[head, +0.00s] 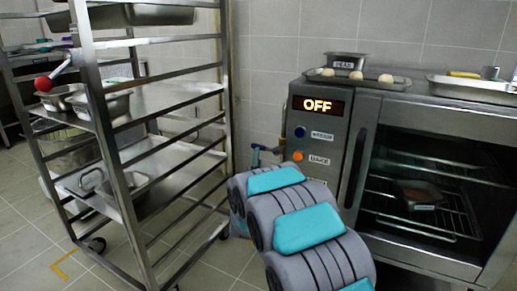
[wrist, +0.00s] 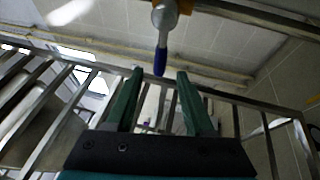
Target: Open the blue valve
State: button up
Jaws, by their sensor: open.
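The blue valve shows at the top middle of the wrist view, as a metal body with a long narrow blue handle (wrist: 160,60) pointing down in the picture. My gripper (wrist: 160,74) is open, with its two green fingers apart. The tip of the blue handle appears between the fingertips, with a visible gap on each side; I cannot tell how far beyond them it is. In the head view, a small blue piece (head: 255,157) on piping shows beside the oven, just behind my arm, which hides my gripper there.
A steel oven (head: 366,110) with an "OFF" display stands right of my arm, with trays on top. A wheeled steel rack (head: 112,150) holding metal pans stands close on the left. A tiled wall is behind. Some floor is clear at the lower left.

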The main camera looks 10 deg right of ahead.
jog(key=shift+x, duration=3.7)
jog(key=shift+f, duration=0.1)
grip_shut()
